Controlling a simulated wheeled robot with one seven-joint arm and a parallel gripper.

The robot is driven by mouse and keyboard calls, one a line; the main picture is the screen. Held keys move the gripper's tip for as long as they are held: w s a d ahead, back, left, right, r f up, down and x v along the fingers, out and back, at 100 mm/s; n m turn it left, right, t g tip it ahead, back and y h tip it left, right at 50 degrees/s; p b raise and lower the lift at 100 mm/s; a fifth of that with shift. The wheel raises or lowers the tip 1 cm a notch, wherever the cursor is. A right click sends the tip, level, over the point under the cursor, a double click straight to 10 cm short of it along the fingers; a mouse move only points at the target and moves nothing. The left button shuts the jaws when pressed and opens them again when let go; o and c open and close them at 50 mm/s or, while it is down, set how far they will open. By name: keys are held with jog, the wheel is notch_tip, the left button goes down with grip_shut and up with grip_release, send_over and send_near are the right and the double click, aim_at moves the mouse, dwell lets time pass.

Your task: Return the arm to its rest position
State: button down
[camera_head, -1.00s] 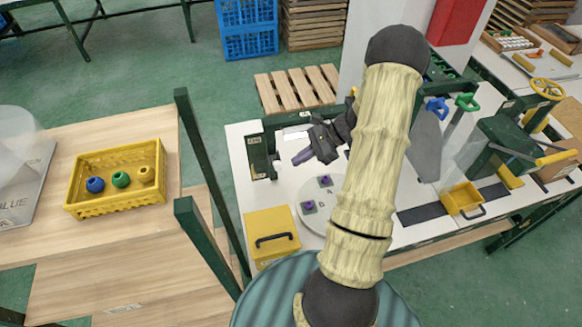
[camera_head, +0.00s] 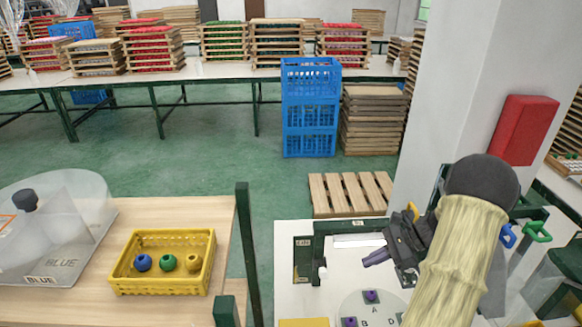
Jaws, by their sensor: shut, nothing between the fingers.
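My arm rises from the lower right of the head view, in a pale yellow ribbed sleeve with a dark elbow. My gripper (camera_head: 374,258) is dark, with purplish fingertips pointing left. It is shut with nothing held, above the white table near the round plate (camera_head: 352,303). The plate carries small purple-topped pieces beside the letters A, B and D. The sleeve hides part of the plate and of the table to its right.
A yellow crate (camera_head: 207,273) with blue, green and yellow pieces stands on the wooden table (camera_head: 195,213) at left, beside a clear cover marked BLUE (camera_head: 78,240). A dark green post (camera_head: 248,245) rises between the tables. A pillar (camera_head: 455,90) with a red box (camera_head: 523,128) stands behind my arm.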

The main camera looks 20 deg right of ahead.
jog(key=s+a+r+n+h, duration=0.2)
jog(key=s+a+n+h, duration=0.1)
jog(key=a+n, duration=0.3)
jog(key=s+a+r+n+h, duration=0.2)
jog(key=a+n+h, duration=0.1)
jog(key=a+n, duration=0.4)
jog(key=s+a+r+n+h, duration=0.2)
jog(key=s+a+n+h, duration=0.1)
jog(key=a+n, duration=0.4)
jog(key=shift+s+a+r+h, duration=0.25)
jog(key=shift+s+a+h, duration=0.15)
jog(key=shift+a, duration=0.65)
jog(key=shift+w, duration=0.1)
jog(key=shift+d, duration=0.1)
